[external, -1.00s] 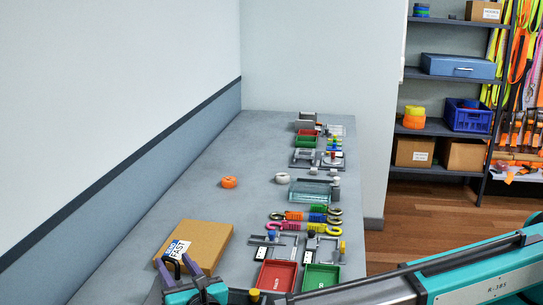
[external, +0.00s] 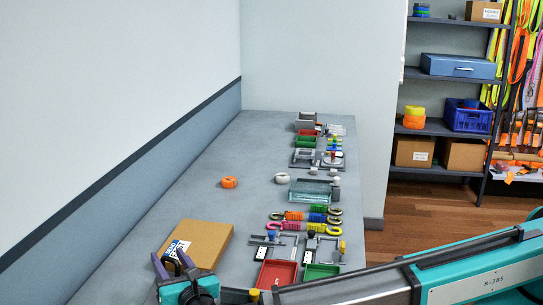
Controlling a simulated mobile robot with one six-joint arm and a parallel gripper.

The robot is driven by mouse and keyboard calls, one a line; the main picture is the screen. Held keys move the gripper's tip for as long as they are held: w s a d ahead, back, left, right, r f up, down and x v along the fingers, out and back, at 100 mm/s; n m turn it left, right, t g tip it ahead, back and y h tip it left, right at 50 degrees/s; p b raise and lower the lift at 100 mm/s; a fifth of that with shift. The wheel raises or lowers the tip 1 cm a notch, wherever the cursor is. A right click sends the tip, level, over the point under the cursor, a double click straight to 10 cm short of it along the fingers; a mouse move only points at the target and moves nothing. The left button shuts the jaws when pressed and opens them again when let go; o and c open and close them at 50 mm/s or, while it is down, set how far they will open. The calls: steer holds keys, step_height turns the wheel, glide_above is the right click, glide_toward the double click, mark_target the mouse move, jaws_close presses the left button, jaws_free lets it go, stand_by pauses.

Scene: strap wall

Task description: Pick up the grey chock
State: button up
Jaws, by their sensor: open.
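I cannot make out a grey chock for certain. A small grey block-like thing (external: 305,119) stands at the far end of the grey bench (external: 205,200), too small to identify. My gripper (external: 168,254) is at the near left of the bench, at the lower left corner of a brown cardboard box (external: 207,243). Its two dark purple fingers are apart, and I see nothing held between them. The gripper hides part of the box and the bench, and whether it touches the box cannot be told.
A red tray (external: 276,274) and a green tray (external: 322,271) lie at the near right. Coloured straps (external: 305,217), a glassy tray (external: 311,191), a white ring (external: 282,178) and an orange ring (external: 229,182) lie farther back. The bench's left side is mostly clear. A wall runs along it.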

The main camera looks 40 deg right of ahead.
steer(key=shift+w, duration=0.3)
steer(key=shift+c, duration=0.3)
jaws_close()
steer(key=shift+d+f, duration=0.1)
steer(key=shift+f, duration=0.05)
stand_by(1.2)
